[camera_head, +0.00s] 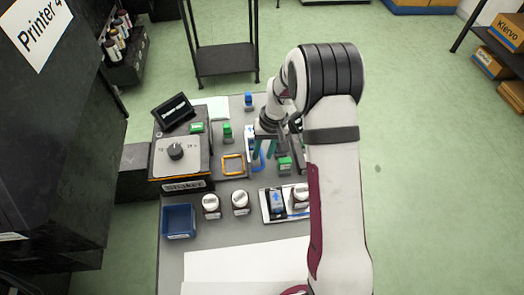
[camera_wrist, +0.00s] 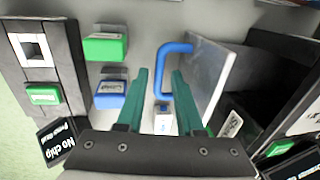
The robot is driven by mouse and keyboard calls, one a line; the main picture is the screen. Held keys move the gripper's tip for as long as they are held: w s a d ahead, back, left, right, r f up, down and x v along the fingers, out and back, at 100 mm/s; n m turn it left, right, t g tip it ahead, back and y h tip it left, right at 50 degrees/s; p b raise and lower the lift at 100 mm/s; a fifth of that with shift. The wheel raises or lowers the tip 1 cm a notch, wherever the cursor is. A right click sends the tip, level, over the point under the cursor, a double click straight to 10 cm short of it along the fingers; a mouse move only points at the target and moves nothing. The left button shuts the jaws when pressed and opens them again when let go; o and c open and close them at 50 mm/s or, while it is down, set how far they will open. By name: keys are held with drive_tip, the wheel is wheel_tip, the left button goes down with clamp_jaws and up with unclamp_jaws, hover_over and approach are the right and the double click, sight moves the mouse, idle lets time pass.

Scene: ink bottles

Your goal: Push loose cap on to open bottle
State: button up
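My gripper (camera_head: 264,142) is over the middle of the table, with its teal fingers pointing down. In the wrist view my gripper (camera_wrist: 160,72) has its two fingers apart. A small blue-topped item with a white label (camera_wrist: 164,122) shows in the gap between them, and neither finger clearly closes on it. Another white-topped bottle (camera_head: 300,194) is on a white tray (camera_head: 266,214). I cannot tell which bottle is open, nor pick out a loose cap.
The shaker (camera_head: 177,157) and a blue bin (camera_head: 179,221) are on the left. An orange square frame (camera_head: 233,165) lies left of my gripper. A blue handle (camera_wrist: 166,62) and clear plate (camera_wrist: 212,75) are close to my fingers.

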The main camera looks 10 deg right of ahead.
drive_tip(key=shift+o, duration=0.3)
drive_tip(key=shift+r, duration=0.1)
wheel_tip(320, 180, up, 15)
drive_tip(key=d, duration=0.2)
drive_tip(key=shift+d+r, duration=0.2)
drive_tip(key=shift+d, duration=0.2)
wheel_tip(320, 180, up, 7)
idle(0.5)
drive_tip(key=s+a+f+m, duration=0.1)
drive_tip(key=s+f+m, duration=0.1)
drive_tip(key=s, duration=1.3)
drive_tip(key=s+a+f+m, duration=0.2)
drive_tip(key=s+m, duration=0.1)
drive_tip(key=s, duration=1.2)
drive_tip(key=shift+a+m, duration=0.3)
drive_tip(key=shift+m, duration=0.1)
